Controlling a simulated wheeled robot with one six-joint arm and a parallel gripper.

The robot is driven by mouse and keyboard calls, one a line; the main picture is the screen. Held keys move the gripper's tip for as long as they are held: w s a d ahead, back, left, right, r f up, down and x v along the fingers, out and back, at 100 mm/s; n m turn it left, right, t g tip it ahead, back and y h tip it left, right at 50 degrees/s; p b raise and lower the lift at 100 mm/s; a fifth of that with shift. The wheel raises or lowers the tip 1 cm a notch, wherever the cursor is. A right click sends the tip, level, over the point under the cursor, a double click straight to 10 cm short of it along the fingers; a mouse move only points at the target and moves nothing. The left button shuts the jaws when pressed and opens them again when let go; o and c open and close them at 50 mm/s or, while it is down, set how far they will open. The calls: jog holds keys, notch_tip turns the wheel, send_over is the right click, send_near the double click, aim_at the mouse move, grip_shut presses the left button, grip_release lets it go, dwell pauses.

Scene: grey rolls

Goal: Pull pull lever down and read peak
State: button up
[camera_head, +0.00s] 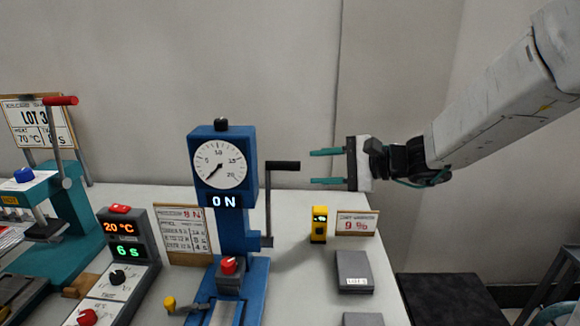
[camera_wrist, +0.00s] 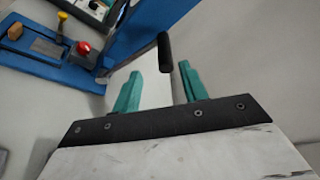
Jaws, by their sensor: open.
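The blue pull tester (camera_head: 223,165) stands on the white table, with a round dial (camera_head: 220,165) and a lit "ON" display (camera_head: 224,201). The dial's needle points to the lower left, near the low end of the scale. The pull lever (camera_head: 268,200) rises upright on the tester's right side, with a black handle (camera_head: 283,166) sticking out to the right at its top. My gripper (camera_head: 322,167) is open and empty, just right of the handle and apart from it. In the wrist view the black handle (camera_wrist: 165,52) shows beyond and between the open teal fingers (camera_wrist: 158,88).
A red knob (camera_head: 229,265) and a yellow-tipped handle (camera_head: 169,302) are at the tester's base. A yellow device (camera_head: 319,224), a small sign (camera_head: 357,223) and a grey block (camera_head: 353,271) stand right. A heater control box (camera_head: 124,235) and teal press (camera_head: 70,220) stand left.

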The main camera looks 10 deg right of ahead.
aim_at(302, 166)
jog(key=shift+w+f, duration=0.1)
jog(key=shift+w, duration=0.4)
jog(key=x, duration=0.7)
jog(key=shift+w+a, duration=0.15)
jog(key=shift+a, duration=0.1)
grip_shut()
